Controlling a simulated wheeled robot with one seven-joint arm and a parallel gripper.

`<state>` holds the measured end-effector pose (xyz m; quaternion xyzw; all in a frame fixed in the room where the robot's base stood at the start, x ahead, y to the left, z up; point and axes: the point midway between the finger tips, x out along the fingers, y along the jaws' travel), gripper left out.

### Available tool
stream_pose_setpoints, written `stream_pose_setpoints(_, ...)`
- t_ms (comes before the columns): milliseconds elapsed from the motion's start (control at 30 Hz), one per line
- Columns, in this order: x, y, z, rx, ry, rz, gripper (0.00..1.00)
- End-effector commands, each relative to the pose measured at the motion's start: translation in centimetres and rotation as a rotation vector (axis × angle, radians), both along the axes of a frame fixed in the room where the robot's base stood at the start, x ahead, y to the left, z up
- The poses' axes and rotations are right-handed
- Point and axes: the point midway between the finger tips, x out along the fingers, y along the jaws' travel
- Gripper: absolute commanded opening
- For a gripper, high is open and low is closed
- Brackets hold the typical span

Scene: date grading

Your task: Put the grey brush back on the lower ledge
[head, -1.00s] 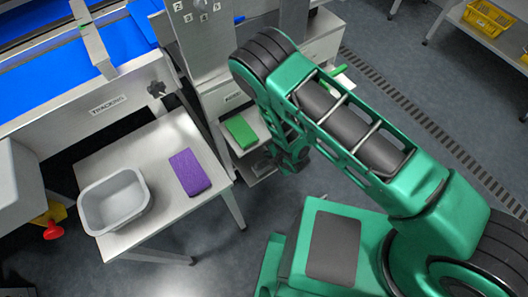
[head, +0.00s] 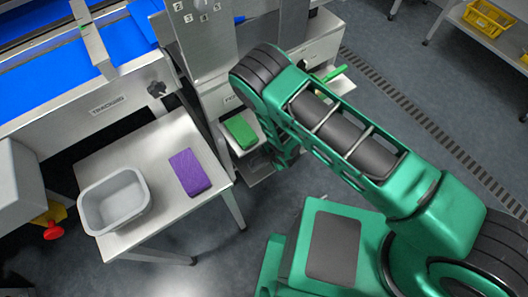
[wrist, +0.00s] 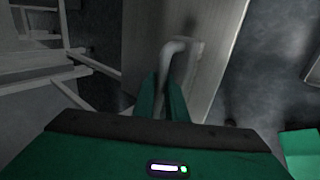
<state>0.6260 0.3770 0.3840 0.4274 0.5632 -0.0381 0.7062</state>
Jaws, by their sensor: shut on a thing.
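My gripper (wrist: 164,100) shows in the wrist view with its green fingers shut on the grey brush (wrist: 180,48). The brush shows as a pale grey bent shape reaching out past the fingertips. Behind it is a broad pale grey surface; I cannot tell whether the brush touches it. In the head view my arm hides the gripper and the brush. The lower ledge (head: 257,173) shows partly in the head view, beneath the ledge with the green block and just left of my arm's lower end.
A green block (head: 240,132) lies on the upper ledge. A green-handled tool (head: 328,74) lies on a ledge right of the machine column. A steel table (head: 150,150) at left holds a grey tub (head: 141,211) and a purple block (head: 189,173). Floor right of the table is clear.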

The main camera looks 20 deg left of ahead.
Motion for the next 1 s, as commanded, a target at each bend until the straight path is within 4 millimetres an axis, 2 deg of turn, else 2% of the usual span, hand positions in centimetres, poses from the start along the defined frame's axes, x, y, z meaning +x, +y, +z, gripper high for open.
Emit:
stream_pose_setpoints(33, 0.0, 0.0, -0.1, 0.0, 0.0, 0.0, 0.14)
stream_pose_setpoints(100, 0.0, 0.0, -0.1, 0.0, 0.0, 0.0, 0.31)
stream_pose_setpoints(367, 0.0, 0.0, -0.1, 0.0, 0.0, 0.0, 0.31)
stream_pose_setpoints(533, -0.2, -0.3, 0.6, -0.001, 0.001, 0.0, 0.31)
stream_pose_setpoints(1000, -3.3, -4.0, 7.7, 0.001, 0.001, -0.002, 0.31)
